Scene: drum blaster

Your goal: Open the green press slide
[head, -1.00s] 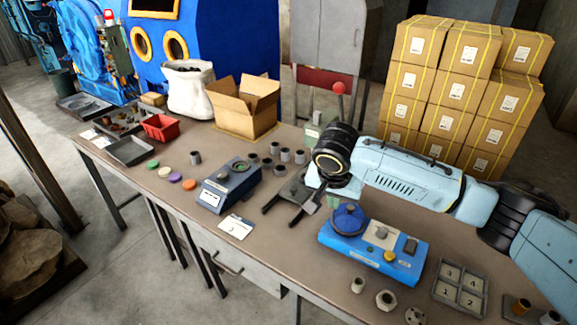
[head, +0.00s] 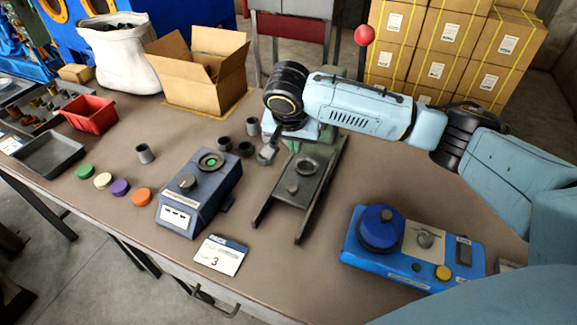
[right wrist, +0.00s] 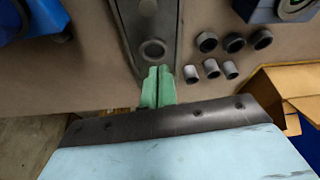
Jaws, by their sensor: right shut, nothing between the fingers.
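The press (head: 323,183) stands mid-table, a dark grey-green base with two long rails toward the front edge. Its slide (head: 292,188) lies between the rails, with a small knob and a round ring behind it. The press's rear is hidden by my arm. My left gripper is out of view.
A red lever ball (head: 364,35) rises behind my arm. A dark blue device (head: 200,190) stands left of the press, a bright blue device (head: 412,245) right. Several grey cups (head: 246,149) stand near the press's left. An open carton (head: 205,75) stands behind.

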